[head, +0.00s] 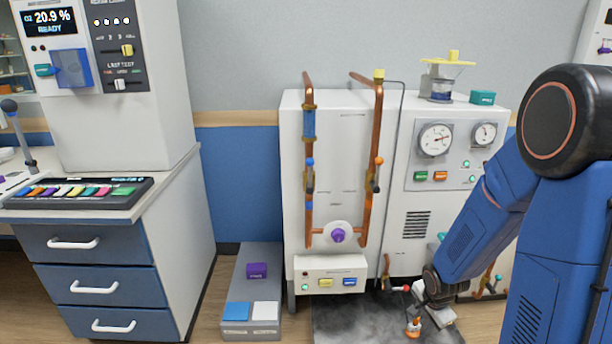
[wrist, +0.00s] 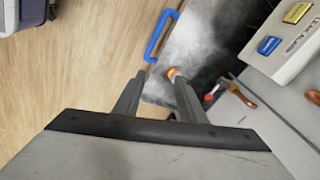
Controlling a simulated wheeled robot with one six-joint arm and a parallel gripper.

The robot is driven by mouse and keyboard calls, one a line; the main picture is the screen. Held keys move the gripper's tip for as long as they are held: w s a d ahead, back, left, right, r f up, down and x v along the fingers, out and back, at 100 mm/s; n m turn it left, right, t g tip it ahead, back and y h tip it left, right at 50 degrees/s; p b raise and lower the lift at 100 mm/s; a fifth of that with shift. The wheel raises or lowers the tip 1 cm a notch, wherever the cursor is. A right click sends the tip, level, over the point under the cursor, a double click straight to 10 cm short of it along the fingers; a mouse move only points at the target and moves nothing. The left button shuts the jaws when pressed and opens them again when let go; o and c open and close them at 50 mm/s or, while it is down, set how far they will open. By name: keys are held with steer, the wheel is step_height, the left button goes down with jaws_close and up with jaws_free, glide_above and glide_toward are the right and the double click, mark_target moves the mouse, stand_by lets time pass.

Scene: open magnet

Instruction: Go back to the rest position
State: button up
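My arm comes in from the right in the head view and bends down to my gripper (head: 432,308), low in front of the white cabinet. In the wrist view the two dark fingers of my gripper (wrist: 160,82) stand apart, with a gap between them and nothing clearly held. A small orange-tipped thing (wrist: 172,73) shows close to the right fingertip; I cannot tell whether it touches. An orange-and-white thing (head: 413,328) also shows just below the gripper in the head view.
The white cabinet (head: 295,150) with copper pipes and gauges stands behind the arm. A grey mat (head: 345,325) lies before it. A blue handle (wrist: 160,38) shows past the fingers. A grey step (head: 245,332) bears colored blocks.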

steer(key=s+a+r+n+t, duration=0.1)
steer(key=s+r+n, duration=0.25)
steer(key=r, duration=0.55)
steer(key=s+a+r+n, duration=0.1)
steer(key=s+r+n, duration=0.25)
steer(key=r, duration=0.55)
steer(key=s+a+r+n, duration=0.2)
steer(key=s+r+n, duration=0.1)
steer(key=s+r, duration=0.2)
steer(key=s+a+r+n+t, duration=0.1)
steer(key=s+r+n, duration=0.3)
steer(key=s, duration=0.6)
step_height(320, 180, up, 2)
steer(key=shift+a+r+y, duration=0.15)
steer(key=shift+a+y, duration=0.25)
steer(key=shift+a, duration=0.45)
